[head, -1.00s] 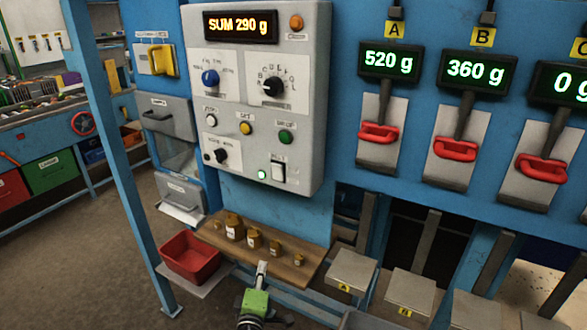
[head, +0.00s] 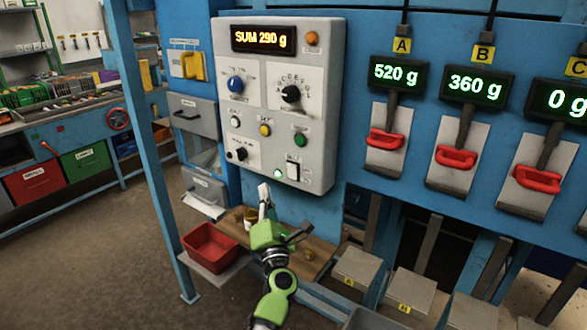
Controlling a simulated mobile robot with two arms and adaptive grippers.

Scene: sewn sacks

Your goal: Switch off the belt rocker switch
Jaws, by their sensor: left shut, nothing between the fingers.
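The belt rocker switch (head: 293,172) is a white rocker at the lower right of the grey control panel (head: 328,100). A small green lamp (head: 278,174) glows just left of it. My left gripper (head: 264,188), green with pale fingers, is shut and empty. My right gripper is not in view.
The panel display (head: 262,39) reads SUM 290 g. Below is a wooden shelf (head: 318,247) with weights partly hidden by my arm, and a red bin (head: 210,248) at its left. A blue post (head: 150,150) stands left. Red-handled levers (head: 385,140) line the right.

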